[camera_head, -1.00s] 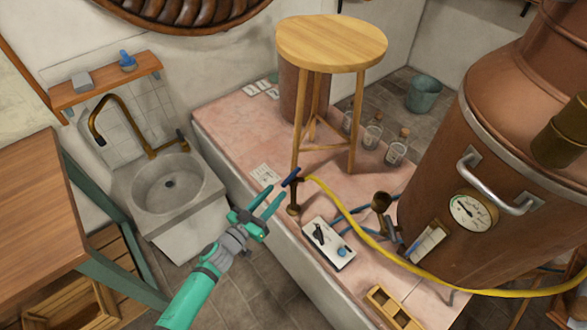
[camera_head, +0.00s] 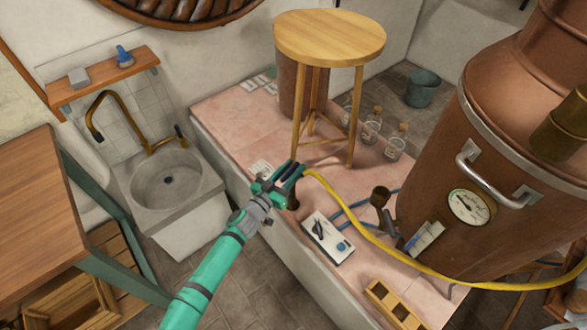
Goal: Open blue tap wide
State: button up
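My green gripper (camera_head: 288,172) is at the tap on the plinth's front edge, with its fingertips over the tap's dark blue handle. The handle is mostly hidden by the fingers, and I cannot tell whether they are closed on it. The tap's brown stem (camera_head: 293,201) shows just below the fingers. A yellow hose (camera_head: 345,209) runs from beside the tap to the right, towards the copper vessel.
A wooden stool (camera_head: 330,40) stands just behind the tap. A white panel (camera_head: 327,237) with a black lever and blue knob lies to the right. The copper still (camera_head: 440,150) fills the right. A stone sink (camera_head: 178,190) is at the left.

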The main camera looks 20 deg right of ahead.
jog(key=shift+w, duration=0.15)
jog(key=shift+a, duration=0.15)
jog(key=shift+c, duration=1.1)
jog(key=shift+d, duration=0.25)
grip_shut()
jog(key=shift+s+d, duration=0.1)
jog(key=shift+s, duration=0.1)
jog(key=shift+s+m+g+h, duration=0.1)
jog(key=shift+m+g+h, duration=0.55)
jog(key=shift+g, duration=0.45)
